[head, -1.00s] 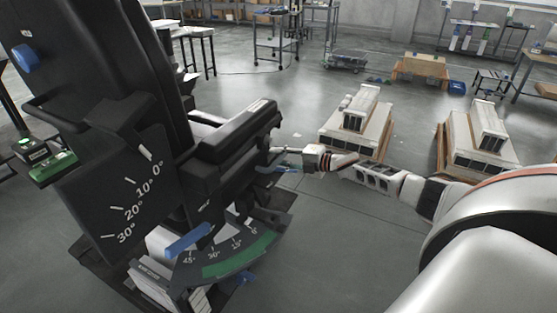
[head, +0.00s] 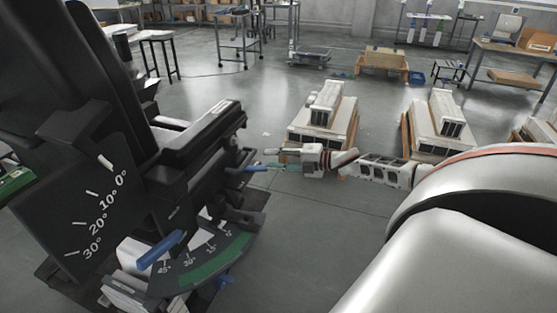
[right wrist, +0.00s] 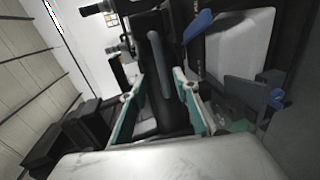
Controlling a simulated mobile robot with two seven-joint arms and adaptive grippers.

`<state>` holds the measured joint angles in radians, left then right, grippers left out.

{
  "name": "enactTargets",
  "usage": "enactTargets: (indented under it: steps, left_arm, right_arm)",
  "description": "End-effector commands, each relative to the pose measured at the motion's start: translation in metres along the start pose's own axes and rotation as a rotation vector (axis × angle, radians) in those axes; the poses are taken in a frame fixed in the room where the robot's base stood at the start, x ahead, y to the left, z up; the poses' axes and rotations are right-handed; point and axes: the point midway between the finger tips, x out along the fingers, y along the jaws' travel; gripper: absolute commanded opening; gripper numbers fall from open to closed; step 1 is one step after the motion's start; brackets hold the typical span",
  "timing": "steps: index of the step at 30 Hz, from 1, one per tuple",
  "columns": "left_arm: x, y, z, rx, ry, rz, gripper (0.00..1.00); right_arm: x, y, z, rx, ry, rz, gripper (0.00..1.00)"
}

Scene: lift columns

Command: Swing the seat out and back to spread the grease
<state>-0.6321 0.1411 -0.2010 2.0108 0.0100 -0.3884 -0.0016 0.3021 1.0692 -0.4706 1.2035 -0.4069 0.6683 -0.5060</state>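The black seat (head: 190,150) stands at the left of the head view, with an armrest (head: 205,125) pointing right and an angle plate (head: 75,215) on its side. Below it is a curved scale with a green band (head: 215,262) and a blue lever (head: 160,250) near its 45° end. My right gripper (head: 266,160) is just right of the seat's front, its teal fingers apart, near a small blue handle (head: 246,168). In the right wrist view the open fingers (right wrist: 158,108) show on either side of a dark upright bar (right wrist: 160,75); contact is unclear. My left gripper is out of view.
White stepped units on wooden pallets (head: 322,118) (head: 438,125) stand beyond my right arm. Stools, a trolley (head: 309,57) and workbenches are farther back.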

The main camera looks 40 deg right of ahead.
Motion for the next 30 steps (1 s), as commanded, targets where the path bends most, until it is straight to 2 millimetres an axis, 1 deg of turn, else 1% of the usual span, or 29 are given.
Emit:
enactTargets:
  steps: [3,7,30]
  left_arm:
    - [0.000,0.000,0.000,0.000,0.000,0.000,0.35]
    - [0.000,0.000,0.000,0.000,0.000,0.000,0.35]
    - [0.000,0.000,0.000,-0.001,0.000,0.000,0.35]
  right_arm:
    - [-0.011,-0.001,0.000,0.001,0.000,-0.001,0.30]
    - [-0.017,0.000,0.000,0.000,0.001,-0.001,0.30]
    - [-0.018,0.001,0.000,0.000,0.001,0.001,0.30]
